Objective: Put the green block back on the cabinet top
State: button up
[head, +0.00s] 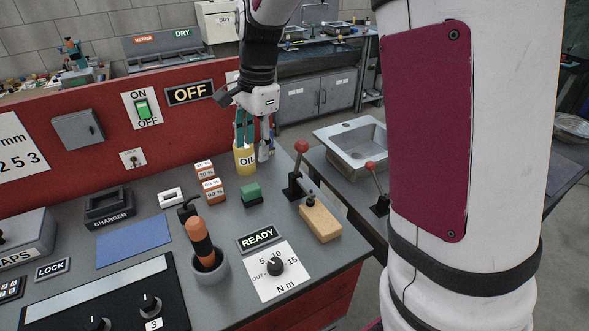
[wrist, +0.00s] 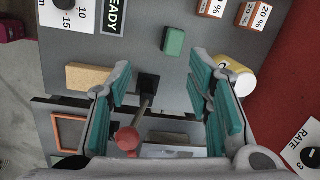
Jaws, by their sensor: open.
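The green block (head: 250,194) sits upright on the grey cabinet top (head: 150,195), left of a red-knobbed lever. It also shows in the wrist view (wrist: 174,41), beyond my fingertips and clear of them. My gripper (head: 252,150) hangs behind the block, near the yellow oil can (head: 243,162). In the wrist view my teal-padded fingers (wrist: 160,72) are spread wide with no object gripped. I cannot tell whether a finger touches the can.
The red-knobbed lever (head: 300,168) and a wooden block (head: 320,222) stand right of the green block. Orange-and-white weight boxes (head: 212,190) stand left of it. The READY plate (head: 258,238) lies in front. A blue mat (head: 133,241) offers clear room at left.

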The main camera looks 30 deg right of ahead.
jog(key=s+r+n+t, duration=0.2)
jog(key=s+r+n, duration=0.2)
jog(key=s+n, duration=0.3)
jog(key=s+r+n+t+h, duration=0.1)
jog(key=s+r+n, duration=0.3)
jog(key=s, duration=1.3)
jog(key=n+t, duration=0.1)
jog(key=n, duration=0.3)
jog(key=shift+s+a+r+t, duration=0.2)
jog(key=shift+a+r+t, duration=0.1)
jog(key=shift+a+r, duration=0.05)
